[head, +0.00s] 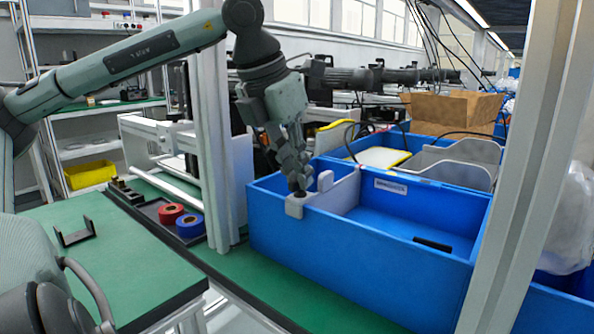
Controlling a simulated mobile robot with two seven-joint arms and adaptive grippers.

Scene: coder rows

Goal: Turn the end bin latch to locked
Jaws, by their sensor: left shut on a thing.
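The blue end bin (365,248) stands on the green bench at centre right, with a grey divider inside it. The bin latch (294,208) is a light grey piece on the near rim, toward the bin's left end. My left gripper (298,186) reaches down from above and is shut on the latch's dark upper part. Its fingers hide most of that part, so I cannot tell how far the latch is turned. My right gripper is not in view.
An upright metal post (213,140) stands left of the bin, and another post (515,190) crosses its right side. A red roll (171,213) and a blue roll (190,226) lie in a dark tray at left. More blue bins and a cardboard box (452,110) are behind.

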